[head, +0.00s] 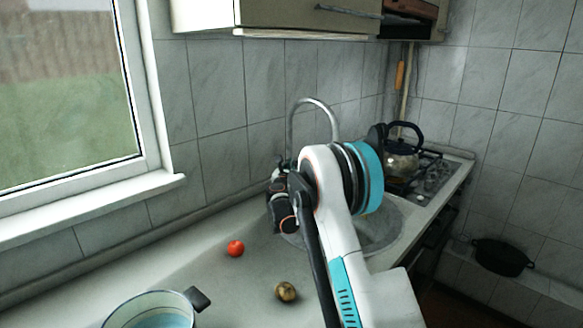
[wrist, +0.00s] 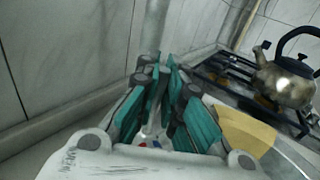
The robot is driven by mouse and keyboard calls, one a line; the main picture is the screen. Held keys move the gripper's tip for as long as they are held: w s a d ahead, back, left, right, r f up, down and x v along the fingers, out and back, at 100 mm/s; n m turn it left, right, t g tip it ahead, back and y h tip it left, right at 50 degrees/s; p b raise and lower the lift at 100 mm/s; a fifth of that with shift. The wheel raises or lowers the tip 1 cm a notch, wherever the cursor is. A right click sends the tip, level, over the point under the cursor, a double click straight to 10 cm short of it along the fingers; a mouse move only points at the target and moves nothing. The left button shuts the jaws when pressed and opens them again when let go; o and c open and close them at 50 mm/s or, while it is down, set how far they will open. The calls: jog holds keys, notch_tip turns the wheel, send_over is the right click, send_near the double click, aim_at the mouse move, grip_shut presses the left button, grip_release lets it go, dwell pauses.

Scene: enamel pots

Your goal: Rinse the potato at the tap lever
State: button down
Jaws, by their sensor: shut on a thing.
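A brownish, roundish potato (head: 285,291) lies on the counter in the head view, in front of the sink (head: 385,238). My gripper (head: 281,168) is away from it, reaching to the base of the curved tap (head: 318,102). In the wrist view the teal fingers of my gripper (wrist: 160,72) are close together in front of the tap's pipe (wrist: 155,28). Small red and blue marks show low between the fingers. The gripper is shut on what seems to be the tap lever, which the fingers mostly hide. I cannot make out running water.
A red tomato (head: 235,248) lies on the counter left of the potato. An enamel pot (head: 150,306) stands at the front left. A kettle (head: 402,160) stands on the stove (head: 440,172) right of the sink. The tiled wall is close behind the tap.

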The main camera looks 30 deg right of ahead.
jog(key=shift+s, duration=0.1)
jog(key=shift+s+a+m+t+h, duration=0.15)
jog(key=shift+s+m+t+h, duration=0.15)
jog(key=shift+s+t, duration=0.2)
jog(key=c, duration=2)
grip_release()
jog(key=v, duration=1.2)
